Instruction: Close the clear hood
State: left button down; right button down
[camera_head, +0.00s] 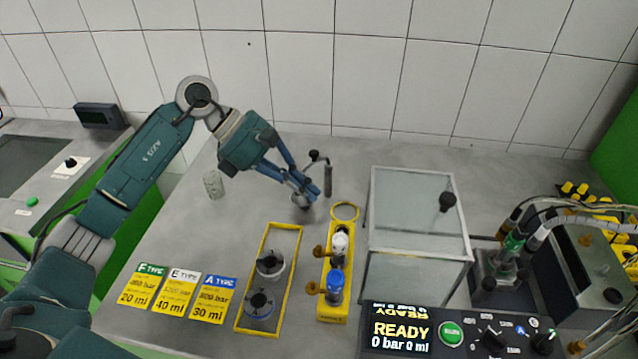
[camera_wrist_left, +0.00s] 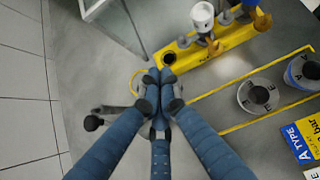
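The clear hood (camera_head: 408,207) is a glass-like box with pale edges, right of the middle of the bench in the head view. A black knob (camera_head: 447,202) sits on its right side. I cannot tell for sure whether the hood is open or shut. A pale edge and clear panel of it (camera_wrist_left: 117,24) show at the top of the left wrist view. My left gripper (camera_head: 304,198) is left of the hood and apart from it. Its blue fingers are drawn together (camera_wrist_left: 158,92), with nothing visible between them. My right gripper is not in view.
A grey crank-like handle (camera_head: 328,181) stands by my left fingers. A yellow holder (camera_head: 333,307) with white and blue-topped parts lies between the hood and a yellow-framed tray (camera_head: 288,240). A control panel (camera_head: 400,343) is in front; hoses and a pump unit (camera_head: 495,275) stand right.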

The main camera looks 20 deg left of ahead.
pick_arm(q)
jog(key=d+f+p, duration=0.1)
jog(key=d, duration=0.2)
jog(key=w+d+f+p, duration=0.1)
jog(key=d+f+p, duration=0.1)
jog(key=d, duration=0.1)
jog(key=d+f+p, duration=0.1)
jog(key=d, duration=0.2)
jog(key=shift+w+f+p, duration=0.3)
jog(key=shift+w+f, duration=0.1)
